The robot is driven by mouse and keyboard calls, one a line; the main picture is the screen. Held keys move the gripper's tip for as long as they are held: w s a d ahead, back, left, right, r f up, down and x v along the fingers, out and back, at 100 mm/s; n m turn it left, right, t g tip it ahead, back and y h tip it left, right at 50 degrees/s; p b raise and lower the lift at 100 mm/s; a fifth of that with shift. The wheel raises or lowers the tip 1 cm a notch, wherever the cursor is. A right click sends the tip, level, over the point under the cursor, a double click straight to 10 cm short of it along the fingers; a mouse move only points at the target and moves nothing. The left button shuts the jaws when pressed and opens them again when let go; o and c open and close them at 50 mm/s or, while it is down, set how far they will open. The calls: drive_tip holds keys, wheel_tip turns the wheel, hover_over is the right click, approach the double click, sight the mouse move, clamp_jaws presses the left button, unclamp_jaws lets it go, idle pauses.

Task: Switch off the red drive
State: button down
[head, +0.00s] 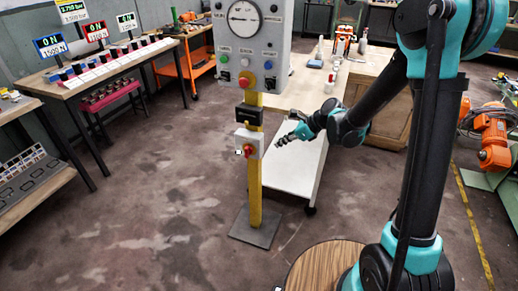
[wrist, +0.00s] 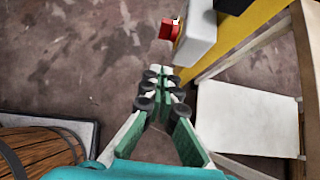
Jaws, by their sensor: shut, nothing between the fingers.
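A red sign (head: 96,32) reading "ON" stands over the left bench, between a blue sign (head: 50,45) and a white sign (head: 127,21). A grey box with a red rotary knob (head: 248,150) is fixed low on the yellow post (head: 254,188). The red knob (wrist: 168,29) also shows in the wrist view, on the side of the pale box (wrist: 196,32). My gripper (head: 281,143) is shut and empty, to the right of the post. In the wrist view its fingertips (wrist: 163,74) are below the knob and apart from it. The knob's face and setting are hidden there.
A grey panel (head: 238,52) with a dial and several buttons tops the post. The post's base plate (head: 258,227) lies on the floor. A white low shelf (head: 295,175) stands close behind my gripper. The floor left of the post is clear.

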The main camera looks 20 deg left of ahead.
sight(246, 148)
drive_tip(key=x, duration=0.7)
drive_tip(key=a+r+x, duration=0.1)
drive_tip(key=x, duration=0.3)
drive_tip(key=shift+a+f, duration=0.1)
drive_tip(key=shift+a, duration=0.95)
drive_tip(key=shift+w+a+r+h, duration=0.1)
drive_tip(key=shift+a+r+h, duration=0.1)
drive_tip(key=shift+h, duration=0.4)
drive_tip(key=shift+a+r+h, duration=0.2)
drive_tip(key=shift+h, duration=0.4)
drive_tip(key=shift+a+r+h, duration=0.1)
drive_tip(key=shift+a+h, duration=0.1)
drive_tip(key=shift+h, duration=0.2)
drive_tip(key=shift+w+a+r, duration=0.1)
drive_tip(key=shift+a+r, duration=0.05)
drive_tip(key=shift+a, duration=0.5)
drive_tip(key=shift+a+r, duration=0.2)
drive_tip(key=shift+a, duration=0.4)
drive_tip(key=shift+w+a+f, duration=0.1)
drive_tip(key=shift+a, duration=0.6)
drive_tip(key=shift+a+f, duration=0.2)
drive_tip(key=shift+a, duration=0.4)
